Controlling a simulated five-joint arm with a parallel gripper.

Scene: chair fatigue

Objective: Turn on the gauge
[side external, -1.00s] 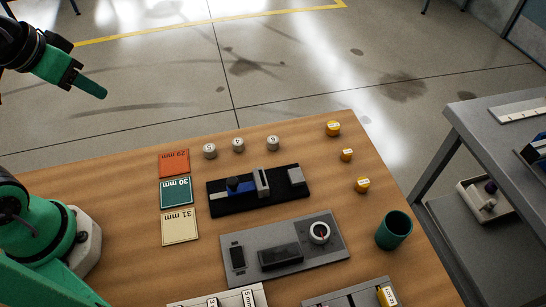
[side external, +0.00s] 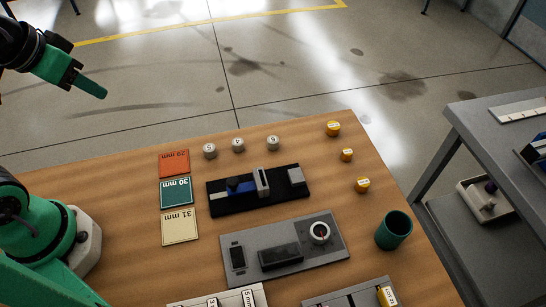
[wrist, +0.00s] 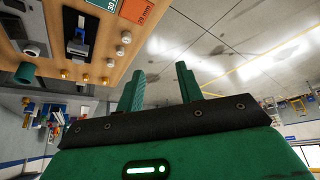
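A grey panel (side external: 335,260) lies on the wooden table, with a round white-faced dial (side external: 320,232), a long black block (side external: 281,257) and a small black switch-like part (side external: 237,258). Behind it is a black base (side external: 218,208) carrying a blue slide and grey blocks; I cannot tell for certain which of the two is the gauge. The dial also shows at the edge of the wrist view (wrist: 32,49). My gripper (side external: 97,90) is high at the upper left, far from both devices. In the wrist view its two green fingers (wrist: 160,84) stand apart with nothing between them.
Orange, teal and cream cards (side external: 179,193) lie left of the devices. Several small grey weights (side external: 238,145) and yellow-capped pieces (side external: 347,155) stand behind and to the right. A green cup (side external: 394,231) is near the right edge. Trays (side external: 222,300) line the front.

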